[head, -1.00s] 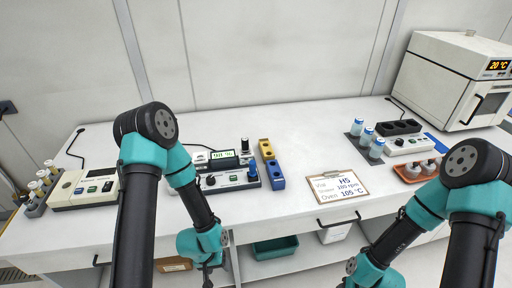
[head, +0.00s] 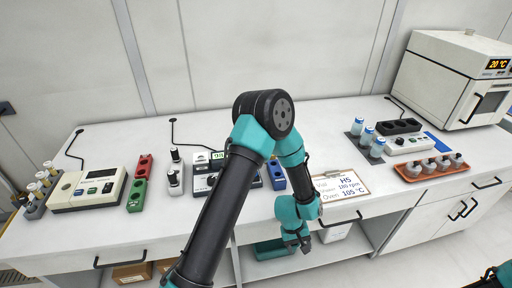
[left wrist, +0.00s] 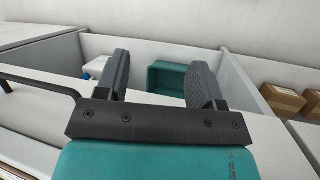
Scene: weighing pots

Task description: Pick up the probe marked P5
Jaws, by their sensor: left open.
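No marking P5 can be read in either view, so I cannot tell which item is that probe. Two small upright items with black tops, a rear one (head: 175,155) and a front one (head: 174,180), stand on the bench left of my left arm. My left gripper (head: 298,243) is in front of the bench edge, below the clipboard, pointing down. In the left wrist view my left gripper (left wrist: 163,78) is open, with nothing between its fingers. My left arm hides part of the meter (head: 203,184) in the middle. My right gripper is out of view.
A red block (head: 144,166) and a green block (head: 137,195) stand beside a beige instrument (head: 88,188). A clipboard (head: 340,184) lies near the front edge. A teal bin (left wrist: 170,78) is below the bench. Bare bench lies behind the clipboard.

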